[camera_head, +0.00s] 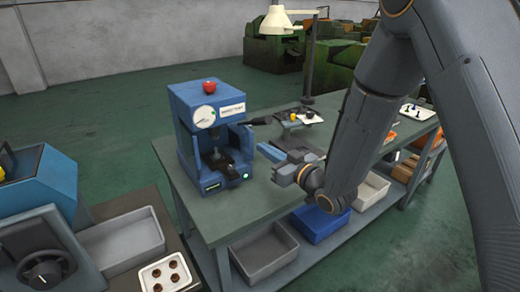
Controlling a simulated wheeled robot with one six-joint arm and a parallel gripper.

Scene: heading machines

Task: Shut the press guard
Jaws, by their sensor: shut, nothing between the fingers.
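The blue press (208,135) stands on the left end of the green workbench, with a red knob on top and a round dial on its front. Its working opening faces the front and looks uncovered. A blue panel at the right of the opening (243,143) looks like the guard, swung aside; its exact edges are hard to make out. My gripper (271,164) is right of the press, pointing left toward it. It is shut and empty, with a visible gap to the press.
A black bar (262,120) juts right from near the press. A lamp (308,60) and a small tray (306,117) stand behind my gripper. Bins (264,250) sit on the lower shelf. A blue machine (40,190) is at the left. The bench top before the press is clear.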

